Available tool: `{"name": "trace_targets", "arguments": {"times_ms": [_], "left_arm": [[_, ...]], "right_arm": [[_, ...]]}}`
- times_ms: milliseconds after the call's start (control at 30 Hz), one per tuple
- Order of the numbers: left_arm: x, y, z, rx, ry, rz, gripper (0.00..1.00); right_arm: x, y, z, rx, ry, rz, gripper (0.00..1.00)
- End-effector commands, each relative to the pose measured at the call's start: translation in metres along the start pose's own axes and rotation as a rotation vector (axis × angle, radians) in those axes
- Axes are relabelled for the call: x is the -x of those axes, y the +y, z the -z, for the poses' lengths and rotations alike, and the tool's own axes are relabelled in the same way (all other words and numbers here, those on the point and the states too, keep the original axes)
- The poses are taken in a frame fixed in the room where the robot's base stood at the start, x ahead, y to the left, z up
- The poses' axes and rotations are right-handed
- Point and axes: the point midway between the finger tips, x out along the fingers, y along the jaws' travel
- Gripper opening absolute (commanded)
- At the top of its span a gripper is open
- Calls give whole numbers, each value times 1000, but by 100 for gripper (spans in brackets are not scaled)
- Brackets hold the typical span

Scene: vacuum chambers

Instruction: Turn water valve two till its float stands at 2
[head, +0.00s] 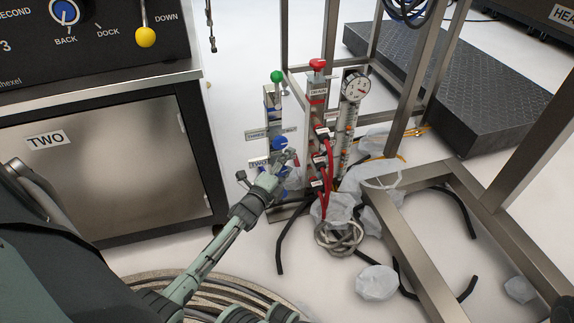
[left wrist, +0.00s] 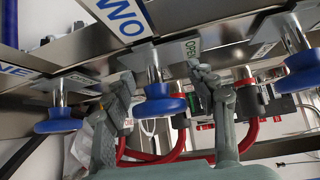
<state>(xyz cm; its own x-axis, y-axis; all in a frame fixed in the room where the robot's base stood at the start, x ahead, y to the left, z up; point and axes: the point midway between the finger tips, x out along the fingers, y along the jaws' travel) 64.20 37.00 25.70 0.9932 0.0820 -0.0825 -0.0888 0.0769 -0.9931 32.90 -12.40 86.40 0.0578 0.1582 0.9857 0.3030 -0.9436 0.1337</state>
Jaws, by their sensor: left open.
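My left gripper (head: 285,158) reaches the valve post from the front left. In the left wrist view its open fingers (left wrist: 165,85) stand on either side of a blue valve knob (left wrist: 160,103) on a metal stem. I cannot tell whether they touch it. A white TWO plate (left wrist: 122,18) is on the bracket beside that stem; the TWO plate also shows in the head view (head: 259,163). A clear scaled tube (head: 347,135) stands right of the post; its float reading is too small to tell. My right gripper is not in view.
Other blue knobs flank the fingers, at left (left wrist: 58,121) and right (left wrist: 302,72). Red hoses (head: 326,165) run close beside the post. A cabinet (head: 110,165) fills the left side.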

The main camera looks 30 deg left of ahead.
Motion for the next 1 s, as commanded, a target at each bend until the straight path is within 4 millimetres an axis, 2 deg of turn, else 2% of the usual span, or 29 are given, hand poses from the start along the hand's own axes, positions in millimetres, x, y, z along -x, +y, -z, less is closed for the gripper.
{"name": "trace_targets", "arguments": {"times_ms": [167,600,1000], "left_arm": [[0,0,0,0,0,-1,57],[0,0,0,1,0,0,4],[1,1,0,5,0,3,0]], "right_arm": [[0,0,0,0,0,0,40],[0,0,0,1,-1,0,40],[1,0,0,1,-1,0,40]]}}
